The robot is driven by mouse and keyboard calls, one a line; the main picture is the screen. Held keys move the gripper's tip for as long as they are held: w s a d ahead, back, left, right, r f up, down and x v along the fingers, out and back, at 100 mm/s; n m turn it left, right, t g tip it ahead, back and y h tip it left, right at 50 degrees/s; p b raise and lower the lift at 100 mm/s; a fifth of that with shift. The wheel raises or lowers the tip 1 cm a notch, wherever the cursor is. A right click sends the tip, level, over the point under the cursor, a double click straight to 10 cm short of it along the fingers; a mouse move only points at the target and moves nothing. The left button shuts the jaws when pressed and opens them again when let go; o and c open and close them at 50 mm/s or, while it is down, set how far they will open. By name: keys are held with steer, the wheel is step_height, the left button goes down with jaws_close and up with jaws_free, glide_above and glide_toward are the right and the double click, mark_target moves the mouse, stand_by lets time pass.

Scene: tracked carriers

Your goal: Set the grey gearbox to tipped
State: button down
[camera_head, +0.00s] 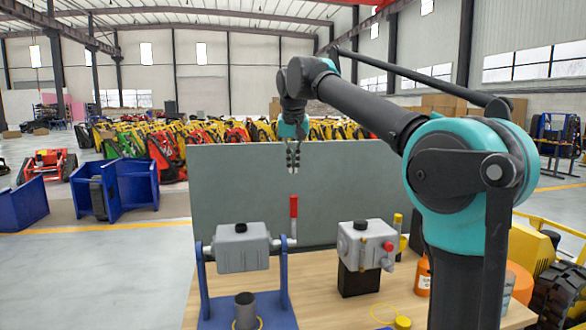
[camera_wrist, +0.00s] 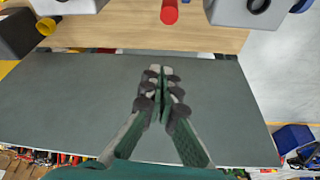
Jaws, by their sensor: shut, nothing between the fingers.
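A grey gearbox (camera_head: 241,250) hangs level between the uprights of a blue stand (camera_head: 201,275) on the table. A lever with a red handle (camera_head: 293,207) stands upright at its right side. In the wrist view, part of this gearbox (camera_wrist: 245,10) shows at the top right edge and the red handle (camera_wrist: 169,12) at the top middle. My gripper (camera_head: 293,170) is shut and empty, pointing down above the red handle and apart from it. It also shows in the wrist view (camera_wrist: 160,72), in front of the grey panel.
A second grey box (camera_head: 364,243) with a red knob sits on a black block to the right. A grey panel (camera_head: 250,180) stands behind. A dark cylinder (camera_head: 245,311) stands on the blue base. An orange bottle (camera_head: 423,277) is at right. The wooden table (camera_head: 320,300) has bare room between.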

step_height(320, 180, down, 7)
steer(key=s, duration=0.1)
steer(key=shift+s, duration=0.25)
steer(key=shift+d, duration=0.1)
stand_by(0.5)
